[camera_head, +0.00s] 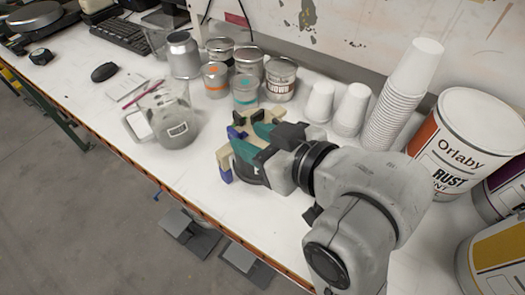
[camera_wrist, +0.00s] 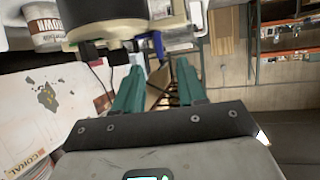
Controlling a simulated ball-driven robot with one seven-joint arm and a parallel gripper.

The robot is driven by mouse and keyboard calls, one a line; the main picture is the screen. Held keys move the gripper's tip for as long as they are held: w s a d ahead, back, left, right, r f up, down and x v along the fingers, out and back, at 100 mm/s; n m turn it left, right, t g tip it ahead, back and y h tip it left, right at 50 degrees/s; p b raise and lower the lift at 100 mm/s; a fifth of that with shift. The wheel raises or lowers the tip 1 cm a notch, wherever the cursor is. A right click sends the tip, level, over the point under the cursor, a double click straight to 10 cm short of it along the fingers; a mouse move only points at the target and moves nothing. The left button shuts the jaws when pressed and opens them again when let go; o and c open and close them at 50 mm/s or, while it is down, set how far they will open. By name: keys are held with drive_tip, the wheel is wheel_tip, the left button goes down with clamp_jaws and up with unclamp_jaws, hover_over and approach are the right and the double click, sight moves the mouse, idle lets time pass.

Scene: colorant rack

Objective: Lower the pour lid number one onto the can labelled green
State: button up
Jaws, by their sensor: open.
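My gripper (camera_head: 252,140) has teal fingers and is open, low over the front middle of the bench. A lid fitting with beige (camera_head: 223,158) and blue (camera_head: 226,174) parts sits right at the fingers. A dark rounded body (camera_head: 247,172) shows below it, partly hidden by my gripper. In the wrist view, my fingers (camera_wrist: 160,90) stand apart, with a large cream and dark cylinder (camera_wrist: 108,12) just beyond them. I cannot read a lid number or a green label. A small can with a teal label (camera_head: 245,90) stands behind my gripper.
A brown-labelled can (camera_head: 281,80), an orange-marked can (camera_head: 215,80) and a grey metal container (camera_head: 184,56) stand behind. White cups (camera_head: 405,85) and a large paint can (camera_head: 468,140) are right. The bench front left of my gripper is clear.

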sight(237, 133)
drive_tip(key=p+x, duration=0.1)
drive_tip(key=x, duration=0.7)
drive_tip(key=shift+a, duration=0.1)
clamp_jaws()
idle(0.6)
drive_tip(key=shift+r+p, duration=0.5)
drive_tip(key=shift+p, duration=0.2)
idle(0.3)
